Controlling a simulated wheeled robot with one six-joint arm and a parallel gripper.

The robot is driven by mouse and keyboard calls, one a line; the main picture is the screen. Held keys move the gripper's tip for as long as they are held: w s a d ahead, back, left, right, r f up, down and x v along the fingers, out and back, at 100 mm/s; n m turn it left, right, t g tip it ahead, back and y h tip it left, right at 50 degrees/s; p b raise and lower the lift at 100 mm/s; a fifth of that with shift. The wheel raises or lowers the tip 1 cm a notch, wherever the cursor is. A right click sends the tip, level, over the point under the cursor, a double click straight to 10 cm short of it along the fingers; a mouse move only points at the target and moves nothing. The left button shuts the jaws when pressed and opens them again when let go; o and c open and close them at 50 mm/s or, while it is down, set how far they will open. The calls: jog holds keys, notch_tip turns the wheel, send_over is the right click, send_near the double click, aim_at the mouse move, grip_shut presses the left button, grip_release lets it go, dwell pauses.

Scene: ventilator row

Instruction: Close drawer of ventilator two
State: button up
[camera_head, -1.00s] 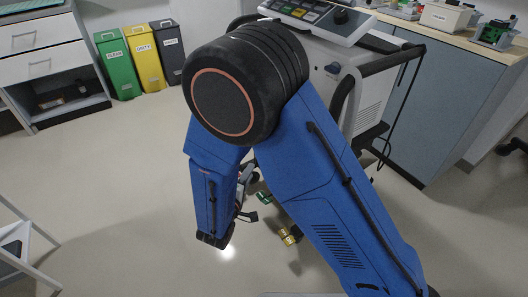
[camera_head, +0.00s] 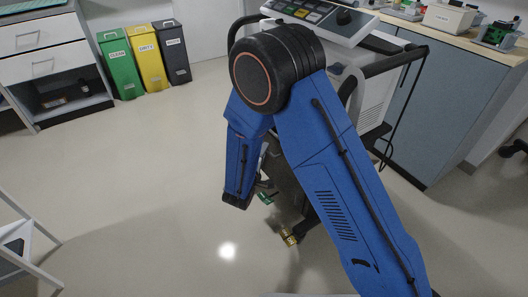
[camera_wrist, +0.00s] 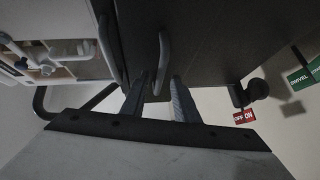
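A ventilator cart with a white body (camera_head: 376,98) and a sloped control panel (camera_head: 318,14) stands behind my arm in the head view. Its dark drawer unit (camera_head: 286,188) shows only in part beside my forearm. In the wrist view are dark drawer fronts (camera_wrist: 205,40) with a bar handle (camera_wrist: 163,62) and another handle (camera_wrist: 107,48) to its left. My gripper (camera_wrist: 158,80) is open, with its fingertips on either side of the middle handle. Nothing is held; contact cannot be told. How far a drawer stands out, and the ventilator's number, cannot be told.
The wrist view shows a red ON/OFF tag (camera_wrist: 243,117), a green SWIVEL tag (camera_wrist: 303,76) and a white panel with fittings (camera_wrist: 55,60). A workbench (camera_head: 450,90) stands right, bins (camera_head: 145,55) back left, a white frame (camera_head: 25,240) front left.

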aim_at(273, 147)
jog(key=shift+w+d+f, duration=0.1)
jog(key=shift+w+d, duration=0.05)
jog(key=shift+w, duration=0.35)
grip_shut()
jog(key=shift+w+d, duration=0.6)
jog(key=shift+d, duration=0.25)
jog(key=shift+w+d, duration=0.6)
jog(key=shift+d, duration=0.25)
grip_release()
